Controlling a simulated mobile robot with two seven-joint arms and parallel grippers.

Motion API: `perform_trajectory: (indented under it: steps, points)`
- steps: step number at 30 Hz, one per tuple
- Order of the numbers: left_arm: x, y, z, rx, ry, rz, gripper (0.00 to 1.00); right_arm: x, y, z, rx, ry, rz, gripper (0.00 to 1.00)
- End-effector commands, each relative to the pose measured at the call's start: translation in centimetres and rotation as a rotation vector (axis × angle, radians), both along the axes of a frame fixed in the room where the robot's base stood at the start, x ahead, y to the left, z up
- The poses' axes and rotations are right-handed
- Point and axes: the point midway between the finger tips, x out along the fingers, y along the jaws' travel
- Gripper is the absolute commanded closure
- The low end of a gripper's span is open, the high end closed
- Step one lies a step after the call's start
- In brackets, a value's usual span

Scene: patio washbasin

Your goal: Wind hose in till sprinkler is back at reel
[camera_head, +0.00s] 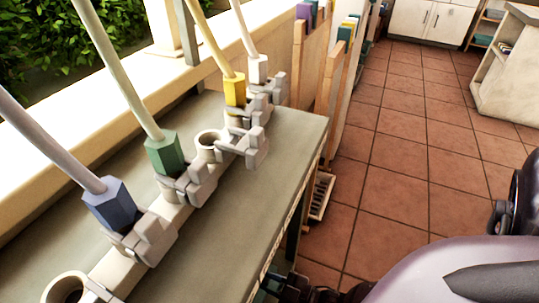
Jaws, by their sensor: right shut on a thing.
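My right gripper (288,287) shows only in part, as dark pieces at the bottom edge, low beside the front of the bench. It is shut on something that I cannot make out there. Neither the sprinkler nor the reel can be made out in this view. Pale hoses rise from coloured fittings on the bench: a blue fitting (108,204), a green fitting (164,154) and a yellow fitting (234,89). I cannot tell whether any of these is the task's hose. My left gripper is not in view.
The grey-green bench (235,205) carries a row of grey clamps (190,183) and an empty ring (211,142). Wooden racks (329,75) stand beyond its far end. A slatted grate (321,196) lies beside it. The tiled floor (405,160) at right is mostly clear.

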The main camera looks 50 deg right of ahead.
Motion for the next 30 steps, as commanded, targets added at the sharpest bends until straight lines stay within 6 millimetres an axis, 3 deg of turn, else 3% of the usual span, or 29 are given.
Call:
perform_trajectory:
  steps: [15,30]
  points:
    - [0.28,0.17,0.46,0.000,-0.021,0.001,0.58,-0.18,0.02,-0.12,0.363,0.134,0.000,1.00]
    - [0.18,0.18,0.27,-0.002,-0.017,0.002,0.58,-0.16,0.01,-0.10,0.461,0.169,-0.001,1.00]
